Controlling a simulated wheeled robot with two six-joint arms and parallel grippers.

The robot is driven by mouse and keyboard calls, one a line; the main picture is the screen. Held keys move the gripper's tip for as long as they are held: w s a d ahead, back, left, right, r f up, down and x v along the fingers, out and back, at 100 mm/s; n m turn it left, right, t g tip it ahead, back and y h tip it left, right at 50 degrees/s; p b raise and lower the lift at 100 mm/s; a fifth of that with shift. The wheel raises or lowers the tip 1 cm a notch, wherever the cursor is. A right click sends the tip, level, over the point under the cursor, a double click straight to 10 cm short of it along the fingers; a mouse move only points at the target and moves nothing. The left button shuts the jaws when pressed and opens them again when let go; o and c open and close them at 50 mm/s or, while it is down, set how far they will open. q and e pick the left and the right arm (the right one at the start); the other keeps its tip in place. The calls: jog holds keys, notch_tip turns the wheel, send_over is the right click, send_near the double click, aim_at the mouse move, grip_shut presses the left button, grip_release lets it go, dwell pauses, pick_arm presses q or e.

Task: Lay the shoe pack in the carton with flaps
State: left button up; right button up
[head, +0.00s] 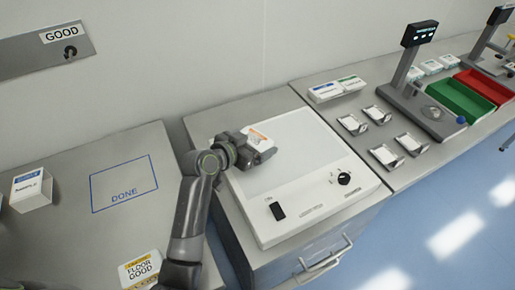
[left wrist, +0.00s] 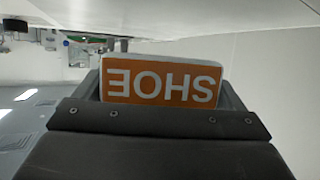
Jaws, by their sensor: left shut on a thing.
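The shoe pack (head: 259,136), white with an orange label, is held in my left gripper (head: 260,150) above the white-topped machine, in the head view. In the left wrist view its orange label (left wrist: 162,85) reads SHOE upside down beyond the dark gripper body. The left gripper is shut on it. I cannot make out a carton with flaps in either view. My right gripper is not in view.
The machine (head: 300,195) has a black switch and knob. Right, a bench holds small trays, a green bin (head: 460,100) and a red bin (head: 487,88).

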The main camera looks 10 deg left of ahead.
pick_arm(q)
jog(key=shift+w+f, duration=0.1)
jog(key=shift+f, duration=1.85)
jog(key=shift+f, duration=0.2)
jog(key=o, duration=0.8)
jog(key=shift+c, duration=0.2)
jog(key=shift+r, duration=0.1)
